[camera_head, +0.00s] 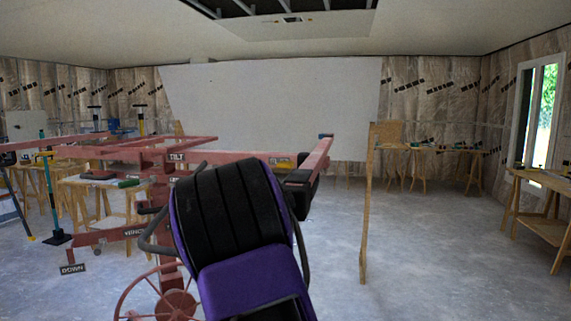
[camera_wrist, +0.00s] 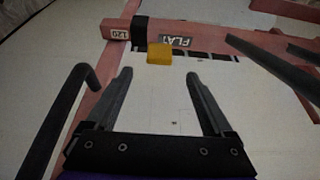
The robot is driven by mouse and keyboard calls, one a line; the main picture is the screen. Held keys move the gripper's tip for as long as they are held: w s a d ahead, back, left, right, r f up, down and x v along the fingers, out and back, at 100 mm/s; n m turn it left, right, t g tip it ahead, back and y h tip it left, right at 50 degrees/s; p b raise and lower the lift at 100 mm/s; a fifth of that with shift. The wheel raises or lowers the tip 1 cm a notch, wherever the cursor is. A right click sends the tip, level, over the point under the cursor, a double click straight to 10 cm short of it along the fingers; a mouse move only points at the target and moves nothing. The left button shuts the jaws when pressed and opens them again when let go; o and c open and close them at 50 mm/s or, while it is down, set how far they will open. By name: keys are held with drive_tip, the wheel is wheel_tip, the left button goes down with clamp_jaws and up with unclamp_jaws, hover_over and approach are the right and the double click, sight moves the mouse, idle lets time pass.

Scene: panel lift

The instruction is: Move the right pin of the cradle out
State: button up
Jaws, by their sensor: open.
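The red panel lift (camera_head: 165,195) stands left of centre, with its cradle arms (camera_head: 310,160) reaching right. In the wrist view a red cradle bar (camera_wrist: 185,32) crosses the top, with a "120" label, a "FLAT" label and a black collar (camera_wrist: 140,30). A yellow block (camera_wrist: 159,53) sits at the bar's lower edge; it also shows in the head view (camera_head: 281,162). I cannot tell for sure whether it is the right pin. My gripper (camera_wrist: 159,75) is open and empty, its fingertips on either side of and just below the yellow block. In the head view my arm hides it.
A white panel (camera_head: 270,110) stands behind the lift. Dark bars flank my gripper in the wrist view, a bent one at left (camera_wrist: 55,115) and a straight one at right (camera_wrist: 275,65). A wooden post (camera_head: 367,205) and workbench (camera_head: 540,215) are at right; floor between is clear.

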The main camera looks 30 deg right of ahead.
sight(285, 163)
drive_tip(key=p+x, duration=0.1)
drive_tip(key=x, duration=0.9)
drive_tip(key=shift+w+d+r+p, duration=0.1)
drive_tip(key=shift+w+d+p, duration=0.1)
drive_tip(key=shift+d+p, duration=0.1)
clamp_jaws()
drive_tip(key=shift+a, duration=0.1)
